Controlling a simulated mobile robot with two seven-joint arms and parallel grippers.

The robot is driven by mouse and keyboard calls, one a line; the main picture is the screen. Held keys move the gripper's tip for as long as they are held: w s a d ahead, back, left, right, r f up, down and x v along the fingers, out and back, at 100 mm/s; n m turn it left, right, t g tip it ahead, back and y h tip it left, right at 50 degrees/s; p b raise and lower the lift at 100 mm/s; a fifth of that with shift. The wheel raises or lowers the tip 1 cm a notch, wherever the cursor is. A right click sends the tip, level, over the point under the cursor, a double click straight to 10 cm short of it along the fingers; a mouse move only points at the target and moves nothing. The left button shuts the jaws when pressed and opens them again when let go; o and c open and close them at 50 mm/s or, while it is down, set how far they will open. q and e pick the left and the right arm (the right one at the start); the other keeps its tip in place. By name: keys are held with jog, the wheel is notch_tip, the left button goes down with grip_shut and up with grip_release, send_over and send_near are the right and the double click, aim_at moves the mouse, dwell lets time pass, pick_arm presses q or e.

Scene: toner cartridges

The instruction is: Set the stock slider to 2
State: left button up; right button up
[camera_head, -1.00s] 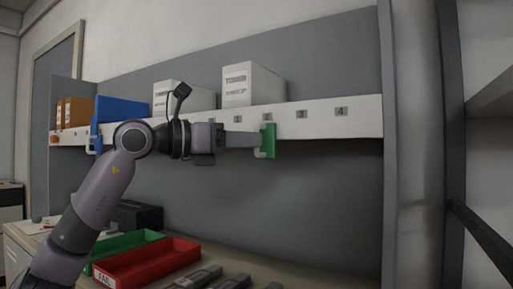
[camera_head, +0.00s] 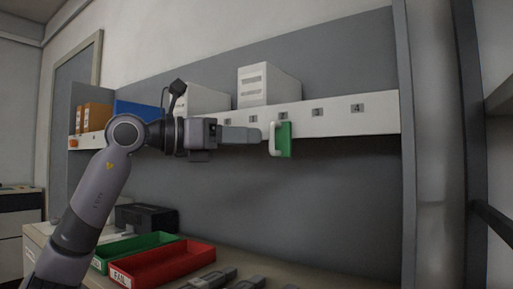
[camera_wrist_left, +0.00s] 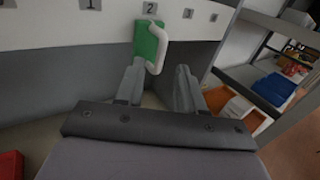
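The stock slider is a green block (camera_head: 285,140) with a white handle, on the white shelf-edge rail (camera_head: 375,122) in the head view. It hangs directly below the label 2 (camera_head: 283,115). In the left wrist view the green slider (camera_wrist_left: 146,42) sits under the label 2 (camera_wrist_left: 150,8), its white handle (camera_wrist_left: 160,45) facing me. My left gripper (camera_head: 259,135) is just left of the handle in the head view. In the wrist view its fingers (camera_wrist_left: 160,67) are spread apart, with nothing gripped; the handle's lower end is near the gap between the fingertips. My right gripper is not in view.
White toner boxes (camera_head: 268,86), a blue item (camera_head: 135,110) and brown binders (camera_head: 95,117) stand on the shelf. Below are a green tray (camera_head: 135,250), a red tray (camera_head: 165,265) and dark cartridges (camera_head: 215,280). Space right of the slider is clear.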

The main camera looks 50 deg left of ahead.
pick_arm(q)
jog(key=b+v, duration=0.1)
jog(key=v, duration=0.2)
jog(key=shift+s, duration=0.2)
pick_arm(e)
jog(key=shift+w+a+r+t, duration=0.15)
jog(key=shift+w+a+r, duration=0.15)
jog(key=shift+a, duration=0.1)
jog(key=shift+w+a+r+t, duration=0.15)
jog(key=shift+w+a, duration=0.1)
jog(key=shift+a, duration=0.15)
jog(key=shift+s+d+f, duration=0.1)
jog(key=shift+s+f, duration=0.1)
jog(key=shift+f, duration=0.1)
